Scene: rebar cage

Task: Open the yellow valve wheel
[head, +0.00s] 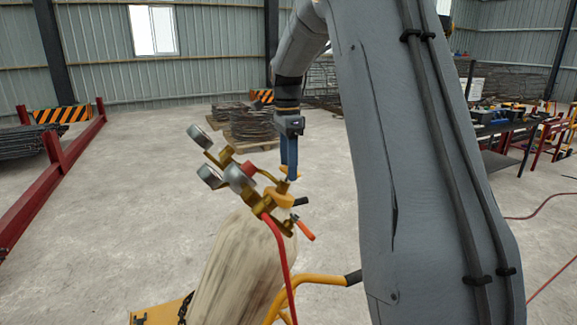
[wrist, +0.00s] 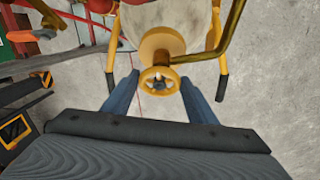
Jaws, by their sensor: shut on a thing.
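The yellow valve wheel (wrist: 159,81) is a small spoked handwheel in the middle of the wrist view, in front of a round yellow-brass part (wrist: 161,44). My gripper (wrist: 159,78) has one blue finger on each side of the wheel, with the tips at its rim, shut on it. In the head view my gripper (head: 290,173) points down onto the top of the valve. The wheel shows there only as a small yellow edge around the fingertips. The valve tops a pale, worn gas cylinder (head: 238,268), which stands tilted in that view.
Two gauges (head: 205,155) and a brass regulator stick out left of the valve. A red hose (head: 283,255) hangs down the cylinder. A yellow cart frame (head: 310,279) with black grips surrounds it. Wire coils (head: 250,123) lie behind.

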